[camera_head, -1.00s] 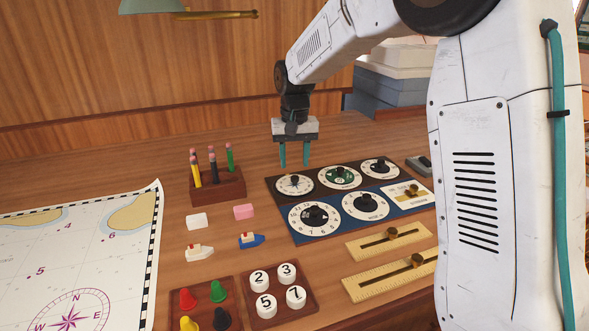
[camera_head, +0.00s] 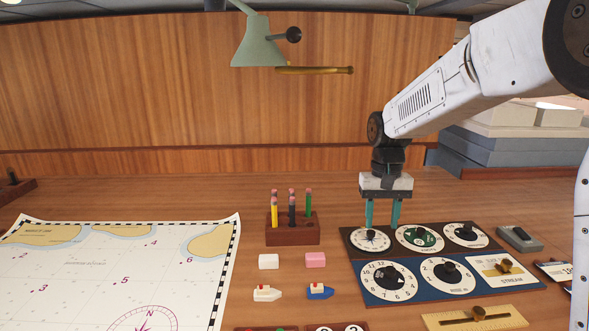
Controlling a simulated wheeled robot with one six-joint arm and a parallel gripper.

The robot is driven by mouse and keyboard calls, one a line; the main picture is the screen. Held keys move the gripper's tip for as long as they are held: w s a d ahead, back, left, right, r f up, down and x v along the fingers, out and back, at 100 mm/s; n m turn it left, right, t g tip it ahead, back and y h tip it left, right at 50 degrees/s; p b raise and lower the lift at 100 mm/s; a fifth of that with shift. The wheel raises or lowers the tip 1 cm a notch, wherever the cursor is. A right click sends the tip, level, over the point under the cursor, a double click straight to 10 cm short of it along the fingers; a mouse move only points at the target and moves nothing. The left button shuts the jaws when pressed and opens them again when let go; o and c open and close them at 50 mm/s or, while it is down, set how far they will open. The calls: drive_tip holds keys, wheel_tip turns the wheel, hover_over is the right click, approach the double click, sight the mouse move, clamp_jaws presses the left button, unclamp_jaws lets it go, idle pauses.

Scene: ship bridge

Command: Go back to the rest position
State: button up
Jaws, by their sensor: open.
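My gripper (camera_head: 382,214) hangs from my white arm, pointing down, with its two teal fingers apart and nothing between them. It is over the back left of the dial panel (camera_head: 352,243), near the compass-like dial (camera_head: 370,241). I cannot tell whether the fingertips touch the panel or stay above it.
A pencil holder (camera_head: 292,236) stands left of my gripper. White and pink erasers, two toy boats (camera_head: 320,291) and a sea chart (camera_head: 70,285) lie on the desk. A green lamp (camera_head: 258,45) hangs behind. Grey-blue boxes (camera_head: 510,148) stand at the back right.

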drive_tip(key=s+d+r+t, duration=0.1)
drive_tip(key=s+r, duration=0.1)
drive_tip(key=s, duration=1.4)
drive_tip(key=s+d+r+n+t, duration=0.1)
drive_tip(key=s+r, duration=0.1)
drive_tip(key=s, duration=1.5)
drive_tip(key=shift+d+r, duration=0.2)
drive_tip(key=shift+d, duration=0.2)
